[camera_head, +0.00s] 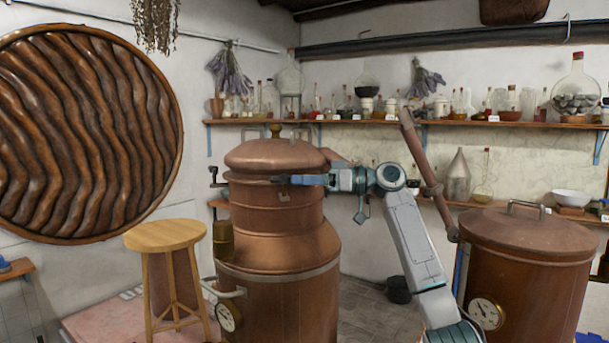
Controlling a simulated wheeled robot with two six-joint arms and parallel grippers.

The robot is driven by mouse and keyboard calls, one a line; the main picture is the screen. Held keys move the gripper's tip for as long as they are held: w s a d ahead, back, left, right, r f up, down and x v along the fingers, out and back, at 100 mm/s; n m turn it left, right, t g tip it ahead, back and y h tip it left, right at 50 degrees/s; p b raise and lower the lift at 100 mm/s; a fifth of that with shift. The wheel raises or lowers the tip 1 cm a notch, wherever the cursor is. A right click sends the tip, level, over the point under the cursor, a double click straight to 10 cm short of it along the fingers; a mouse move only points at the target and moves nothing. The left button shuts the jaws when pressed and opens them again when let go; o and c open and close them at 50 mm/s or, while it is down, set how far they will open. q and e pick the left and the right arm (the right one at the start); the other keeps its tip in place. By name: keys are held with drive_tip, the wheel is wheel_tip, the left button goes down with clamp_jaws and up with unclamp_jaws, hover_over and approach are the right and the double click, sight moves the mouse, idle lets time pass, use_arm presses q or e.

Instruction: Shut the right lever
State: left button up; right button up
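The copper still (290,245) stands left of centre with its domed lid (270,155) seated on top. A dark lever (216,178) sticks out at the left side of its lid rim. My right gripper (283,180) reaches in from the right, level with the lid rim, with its fingertips in front of the still. A small latch-like metal piece (284,195) shows just under the fingertips. Whether they touch it is unclear. The gripper is seen side-on, so its opening is hidden. I cannot clearly make out a right lever. My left gripper is out of view.
A wooden stool (165,236) stands left of the still. A second copper vessel (525,260) with a flat handled lid stands at the right. A brown pipe (427,170) slants behind my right arm. Shelves of glassware (400,122) line the back wall.

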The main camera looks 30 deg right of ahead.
drive_tip(key=shift+c, duration=0.4)
drive_tip(key=shift+a, duration=0.1)
clamp_jaws()
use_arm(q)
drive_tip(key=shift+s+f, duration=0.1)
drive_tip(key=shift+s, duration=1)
